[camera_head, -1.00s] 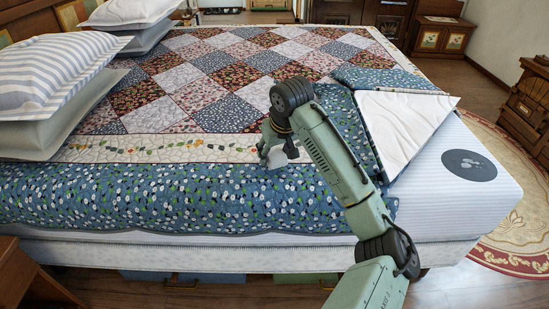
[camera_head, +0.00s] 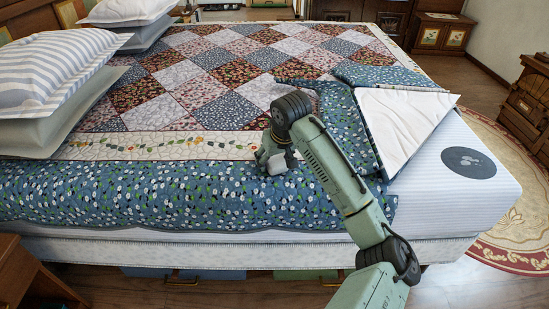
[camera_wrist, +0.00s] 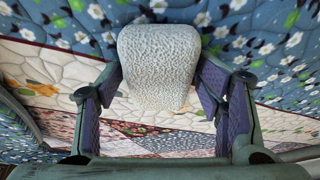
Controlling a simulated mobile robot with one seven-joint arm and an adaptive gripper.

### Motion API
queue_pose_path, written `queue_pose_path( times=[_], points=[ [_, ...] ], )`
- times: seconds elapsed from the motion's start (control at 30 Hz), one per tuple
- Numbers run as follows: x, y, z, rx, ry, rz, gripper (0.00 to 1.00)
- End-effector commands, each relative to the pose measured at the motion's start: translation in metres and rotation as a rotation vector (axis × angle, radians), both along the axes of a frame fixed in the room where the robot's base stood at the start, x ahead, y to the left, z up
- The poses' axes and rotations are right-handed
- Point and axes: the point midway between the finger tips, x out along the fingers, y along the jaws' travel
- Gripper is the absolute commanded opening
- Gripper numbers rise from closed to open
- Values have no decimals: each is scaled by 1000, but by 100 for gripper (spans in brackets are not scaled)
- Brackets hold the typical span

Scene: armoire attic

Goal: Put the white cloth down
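The white cloth (camera_wrist: 160,65) is a small, folded, textured bundle at the top middle of the wrist view. It sits between the two purple-padded fingertips of my gripper (camera_wrist: 161,82), which meet its left and right sides. In the head view my gripper (camera_head: 272,160) points down at the near edge of the bed, and the white cloth (camera_head: 277,165) shows as a small pale patch at its tip. The cloth is low over the blue floral border of the quilt (camera_head: 160,195). I cannot tell whether it touches the quilt.
Striped and plain pillows (camera_head: 55,75) are stacked at the left of the bed. The quilt's right corner is folded back, showing a white underside (camera_head: 405,120) and bare mattress (camera_head: 440,205). The patchwork middle is clear. A wooden nightstand (camera_head: 30,275) stands at the lower left.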

Motion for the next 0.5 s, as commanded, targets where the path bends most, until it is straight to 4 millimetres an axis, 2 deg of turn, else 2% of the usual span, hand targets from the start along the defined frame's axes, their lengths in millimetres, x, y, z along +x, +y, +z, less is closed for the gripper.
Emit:
queue_pose_path(
  times=[0.1,0.37,0.5],
  points=[
    [-2,0,-4,-4,12,3,69],
    [-2,0,-2,-3,7,2,69],
    [-1,-1,10,-5,4,2,69]
  ],
)
